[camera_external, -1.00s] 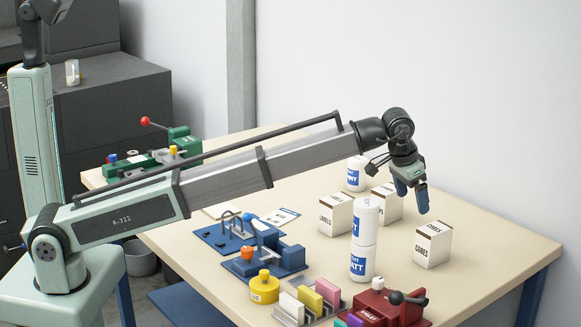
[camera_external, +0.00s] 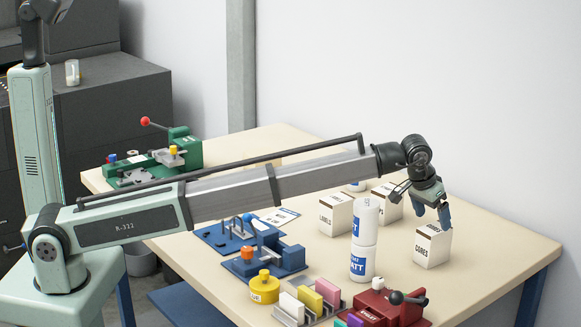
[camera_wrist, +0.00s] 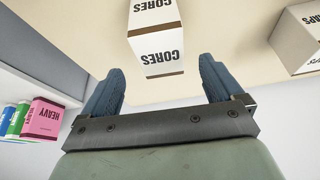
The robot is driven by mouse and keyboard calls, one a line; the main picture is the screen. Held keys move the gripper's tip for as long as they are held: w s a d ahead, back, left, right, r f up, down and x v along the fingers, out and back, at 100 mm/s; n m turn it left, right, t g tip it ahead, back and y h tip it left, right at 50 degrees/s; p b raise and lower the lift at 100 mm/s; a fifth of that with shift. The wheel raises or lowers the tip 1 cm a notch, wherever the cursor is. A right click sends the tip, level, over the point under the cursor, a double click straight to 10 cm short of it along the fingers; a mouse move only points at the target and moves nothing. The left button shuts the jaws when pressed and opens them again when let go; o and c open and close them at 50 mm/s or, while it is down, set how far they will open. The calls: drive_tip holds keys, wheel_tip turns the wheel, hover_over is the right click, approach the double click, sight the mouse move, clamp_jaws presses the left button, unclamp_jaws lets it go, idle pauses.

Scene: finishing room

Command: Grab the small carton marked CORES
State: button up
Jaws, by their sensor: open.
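The small white carton marked CORES (camera_external: 431,248), with a brown band at its top, stands upright on the table at the right. In the wrist view the CORES carton (camera_wrist: 157,38) is ahead of my fingertips, roughly centred between them. My gripper (camera_external: 444,214) is open and empty, its blue fingers pointing down at the top of the carton in the external view. In the wrist view my gripper (camera_wrist: 161,82) has its two fingers spread wide, one on each side of the carton's line. I cannot tell whether a finger touches it.
A similar carton marked LABELS (camera_external: 336,215) and another carton (camera_external: 386,203) stand to the left. Stacked white rolls marked MATT (camera_external: 362,250) stand in front of them. A red device (camera_external: 382,308) is at the front edge. The table's right corner is clear.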

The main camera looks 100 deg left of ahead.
sight(435, 228)
drive_tip(key=shift+x, duration=2.7)
drive_tip(key=shift+s, duration=0.1)
drive_tip(key=shift+c, duration=0.4)
drive_tip(key=c, duration=1.1)
